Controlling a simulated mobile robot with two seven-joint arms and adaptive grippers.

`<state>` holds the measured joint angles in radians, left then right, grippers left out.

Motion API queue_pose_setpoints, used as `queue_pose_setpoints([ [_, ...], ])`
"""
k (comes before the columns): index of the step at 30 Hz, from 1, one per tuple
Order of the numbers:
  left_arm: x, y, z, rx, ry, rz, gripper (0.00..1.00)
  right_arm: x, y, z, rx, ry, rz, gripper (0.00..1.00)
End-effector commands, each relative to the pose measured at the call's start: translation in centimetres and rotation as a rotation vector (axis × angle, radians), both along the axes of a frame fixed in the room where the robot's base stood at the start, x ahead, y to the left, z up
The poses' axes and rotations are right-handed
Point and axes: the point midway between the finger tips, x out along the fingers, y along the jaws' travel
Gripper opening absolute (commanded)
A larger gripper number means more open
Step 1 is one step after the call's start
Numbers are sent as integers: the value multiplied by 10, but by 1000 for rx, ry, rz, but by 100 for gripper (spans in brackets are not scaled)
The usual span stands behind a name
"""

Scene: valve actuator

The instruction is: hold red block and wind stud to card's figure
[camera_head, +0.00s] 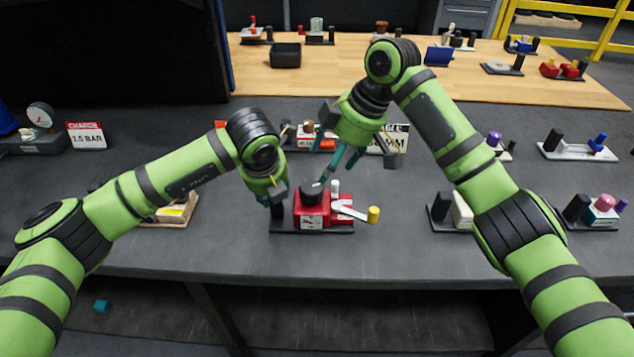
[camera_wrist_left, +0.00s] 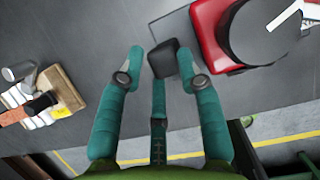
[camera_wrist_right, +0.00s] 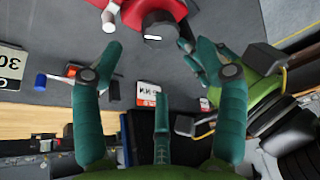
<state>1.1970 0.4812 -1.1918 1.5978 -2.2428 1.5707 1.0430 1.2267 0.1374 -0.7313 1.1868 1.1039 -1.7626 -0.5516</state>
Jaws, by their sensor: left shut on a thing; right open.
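The red block (camera_head: 311,222) sits on a dark base at the middle of the table's front, with a small white dial on its front. A black round knob (camera_head: 311,193) is on its top, with a short white stud (camera_head: 335,187) beside it and a pale arm ending in a yellow knob (camera_head: 373,214). My left gripper (camera_wrist_left: 163,60) is shut on the black post (camera_wrist_left: 163,50) left of the red block. A card (camera_head: 397,140) behind is partly hidden by my right arm.
A card reading 1.5 BAR (camera_head: 87,135) stands at the left by a gauge (camera_head: 40,116). A wooden-based unit (camera_head: 173,209) is left of my left gripper. Other units (camera_head: 453,212) stand to the right. Bare table lies between them.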

Motion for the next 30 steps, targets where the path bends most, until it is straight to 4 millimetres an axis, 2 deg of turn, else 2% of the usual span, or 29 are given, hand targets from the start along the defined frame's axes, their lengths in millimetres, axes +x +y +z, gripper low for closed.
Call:
queue_pose_setpoints([
  [1, 0, 1, 0, 1, -1, 3, 0, 0, 4, -12, -1, 4, 0, 73],
  [6, 1, 1, 0, 0, -1, 2, 0, 3, 17, -42, -1, 4, 0, 73],
  [12, 1, 1, 0, 0, -2, 2, 0, 6, 26, -66, -1, 2, -2, 73],
  [24, 1, 0, 0, -1, -2, 2, 0, 7, 29, -73, 0, -1, -1, 73],
  [26, 1, 0, 0, -1, -2, 2, 0, 7, 29, -73, -1, 0, -1, 53],
  [28, 1, 0, 0, -1, -2, 2, 0, 7, 29, -73, -1, 0, -1, 25],
  [29, 1, 0, 0, -1, -2, 2, 0, 7, 29, -73, -2, 1, -1, 19],
  [30, 1, 0, 0, -1, -2, 2, 0, 7, 29, -73, -2, 1, -2, 19],
])
